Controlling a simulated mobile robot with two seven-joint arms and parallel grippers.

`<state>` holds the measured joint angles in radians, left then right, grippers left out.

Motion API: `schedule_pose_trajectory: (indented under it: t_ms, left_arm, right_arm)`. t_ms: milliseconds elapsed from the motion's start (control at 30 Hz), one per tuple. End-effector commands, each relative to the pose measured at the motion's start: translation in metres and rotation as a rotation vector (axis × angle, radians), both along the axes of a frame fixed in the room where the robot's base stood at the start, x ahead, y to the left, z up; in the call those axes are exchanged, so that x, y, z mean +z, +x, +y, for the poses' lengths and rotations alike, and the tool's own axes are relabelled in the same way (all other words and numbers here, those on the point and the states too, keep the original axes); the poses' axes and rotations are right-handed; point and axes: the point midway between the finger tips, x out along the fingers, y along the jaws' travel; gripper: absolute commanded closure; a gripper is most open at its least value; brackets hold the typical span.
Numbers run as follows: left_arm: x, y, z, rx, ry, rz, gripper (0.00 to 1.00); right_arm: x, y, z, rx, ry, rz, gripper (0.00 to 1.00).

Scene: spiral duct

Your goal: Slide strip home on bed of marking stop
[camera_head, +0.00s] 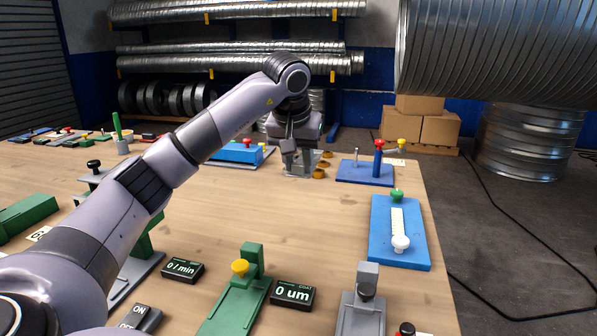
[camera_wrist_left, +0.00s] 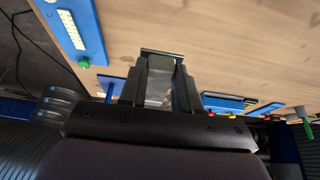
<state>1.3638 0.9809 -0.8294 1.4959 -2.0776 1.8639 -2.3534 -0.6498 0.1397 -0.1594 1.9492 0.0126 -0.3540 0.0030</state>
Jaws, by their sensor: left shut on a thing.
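My left gripper (camera_head: 297,158) is shut on a grey metal strip above the far middle of the wooden table. In the left wrist view the strip (camera_wrist_left: 160,82) shows between the two dark fingers, with much of it hidden by them. No label shows which fixture is the marking stop. A blue plate (camera_head: 416,250) with a pale scale, a green knob and a white knob lies at the table's right edge, to the right of and nearer than my left gripper. It also shows at the upper left of the left wrist view (camera_wrist_left: 92,38). My right gripper is not in view.
A blue stand (camera_head: 352,172) with a post and red knob is right of the gripper. Small brown rings (camera_head: 320,173) lie beside it. A green fixture (camera_head: 228,308) and a "0 um" display (camera_head: 292,294) stand in front. The middle of the table (camera_head: 290,220) is clear.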

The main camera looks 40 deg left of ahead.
Motion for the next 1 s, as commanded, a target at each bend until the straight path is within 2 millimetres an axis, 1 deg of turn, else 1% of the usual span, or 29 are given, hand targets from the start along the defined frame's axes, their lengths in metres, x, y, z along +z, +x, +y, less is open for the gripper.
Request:
schedule_pose_trajectory:
  t_ms: [33,100,700,1000]
  left_arm:
    - [0.007,0.000,0.000,0.000,0.000,0.000,1.00]
    - [0.012,0.000,0.000,0.000,0.000,0.000,1.00]
    - [0.051,0.000,0.000,0.000,0.000,0.000,1.00]
    - [0.070,0.000,0.000,-0.001,-0.001,-0.002,1.00]
  right_arm:
    - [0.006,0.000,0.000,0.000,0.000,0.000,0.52]
    - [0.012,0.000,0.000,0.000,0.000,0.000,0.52]
    - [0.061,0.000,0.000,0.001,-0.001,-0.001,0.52]
    - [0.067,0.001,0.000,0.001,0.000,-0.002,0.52]
